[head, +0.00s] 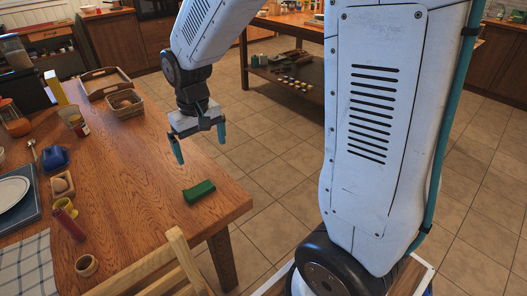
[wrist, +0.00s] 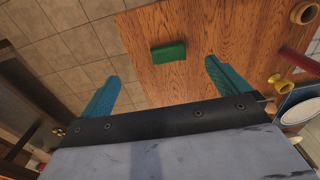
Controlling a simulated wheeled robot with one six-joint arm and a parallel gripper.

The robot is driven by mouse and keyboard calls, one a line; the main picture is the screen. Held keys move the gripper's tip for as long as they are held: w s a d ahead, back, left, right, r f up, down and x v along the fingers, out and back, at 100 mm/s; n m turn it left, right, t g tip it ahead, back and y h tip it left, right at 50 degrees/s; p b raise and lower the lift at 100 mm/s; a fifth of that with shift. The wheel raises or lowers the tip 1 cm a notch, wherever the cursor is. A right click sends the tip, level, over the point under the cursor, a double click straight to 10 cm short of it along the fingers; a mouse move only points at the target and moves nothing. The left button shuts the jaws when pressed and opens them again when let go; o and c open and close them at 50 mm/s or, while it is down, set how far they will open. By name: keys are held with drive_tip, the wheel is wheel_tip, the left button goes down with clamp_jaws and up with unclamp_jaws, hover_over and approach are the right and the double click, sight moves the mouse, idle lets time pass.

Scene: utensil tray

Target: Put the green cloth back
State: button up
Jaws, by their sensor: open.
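The green cloth (head: 199,191) is a small dark green block-like bundle lying on the wooden table (head: 150,180) near its right corner. It also shows in the wrist view (wrist: 168,52), beyond my fingertips and roughly between them in the picture. My gripper (head: 199,146) hangs above the table, higher than the cloth and apart from it. Its two teal fingers are spread wide with nothing between them; they also show in the wrist view (wrist: 160,80).
A wooden tray (head: 104,83) and a basket (head: 125,104) stand at the far end. A blue mug (head: 54,158), a plate (head: 12,192), a red cylinder (head: 68,222) and a small wooden cup (head: 86,265) line the left side. A chair back (head: 150,268) stands at the front edge. The table around the cloth is clear.

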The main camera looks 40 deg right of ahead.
drive_tip(key=s+d+r, duration=0.1)
drive_tip(key=s+r, duration=0.4)
drive_tip(key=s, duration=0.6)
drive_tip(key=s+d+r, duration=0.1)
drive_tip(key=s+r, duration=0.5)
drive_tip(key=s, duration=0.6)
drive_tip(key=shift+s+t, duration=0.2)
drive_tip(key=shift+t, duration=0.2)
drive_tip(key=shift+c, duration=0.3)
